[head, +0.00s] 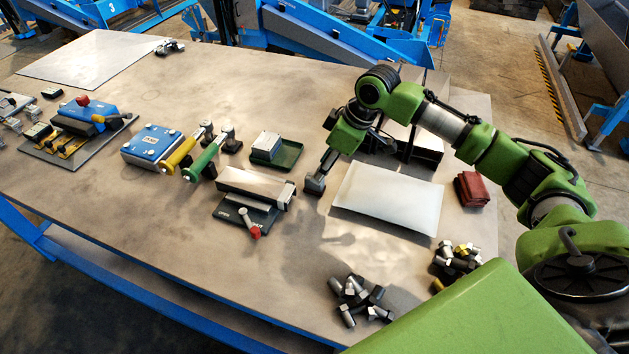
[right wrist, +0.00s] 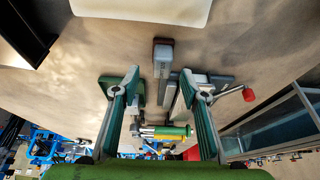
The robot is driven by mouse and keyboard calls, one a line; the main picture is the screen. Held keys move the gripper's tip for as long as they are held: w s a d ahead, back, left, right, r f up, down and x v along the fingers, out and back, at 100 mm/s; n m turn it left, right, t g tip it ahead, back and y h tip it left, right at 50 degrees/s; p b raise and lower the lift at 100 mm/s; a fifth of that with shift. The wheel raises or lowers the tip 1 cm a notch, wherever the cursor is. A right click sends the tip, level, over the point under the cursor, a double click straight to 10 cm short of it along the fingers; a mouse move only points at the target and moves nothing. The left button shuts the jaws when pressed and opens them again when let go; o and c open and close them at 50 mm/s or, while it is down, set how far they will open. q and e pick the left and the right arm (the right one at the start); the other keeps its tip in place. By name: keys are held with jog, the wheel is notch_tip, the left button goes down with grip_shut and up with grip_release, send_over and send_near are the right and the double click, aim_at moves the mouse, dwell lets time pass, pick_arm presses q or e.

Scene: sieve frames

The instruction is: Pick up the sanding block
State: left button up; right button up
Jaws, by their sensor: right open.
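The small grey block with a dark reddish end, which looks like the sanding block (head: 314,187), sits on the table between the white sheet and the grey vise-like fixture. In the right wrist view the block (right wrist: 163,55) lies upright in the picture, centred just past the gap between the fingertips. My right gripper (head: 327,165) points down just above and beside it in the head view. In the right wrist view the right gripper (right wrist: 160,75) is open, with a finger on each side and nothing held. Contact with the block cannot be told. My left gripper is not in view.
The white sheet (head: 390,197) lies right of the block. The vise-like fixture (head: 252,187) with a red-tipped handle is close on its left. A dark green tray (head: 288,155) stands behind. A red-brown stack (head: 471,190) and bolt piles (head: 357,298) are farther off. The table's front left is clear.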

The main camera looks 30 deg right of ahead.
jog(key=shift+w+f, duration=0.1)
jog(key=shift+f, duration=0.2)
jog(key=shift+w+a+f+p, duration=0.1)
jog(key=shift+a+f+p, duration=0.3)
jog(key=shift+f+p, duration=0.25)
jog(key=p+x, duration=0.1)
jog(key=x, duration=0.2)
jog(key=shift+a+f, duration=0.1)
jog(key=shift+f, duration=0.05)
jog(key=shift+w+f, duration=0.1)
jog(key=shift+f, duration=0.05)
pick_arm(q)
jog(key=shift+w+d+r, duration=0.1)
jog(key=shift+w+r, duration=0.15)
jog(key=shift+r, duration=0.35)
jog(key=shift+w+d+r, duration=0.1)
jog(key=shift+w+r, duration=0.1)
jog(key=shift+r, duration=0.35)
pick_arm(e)
jog(key=c, duration=1.1)
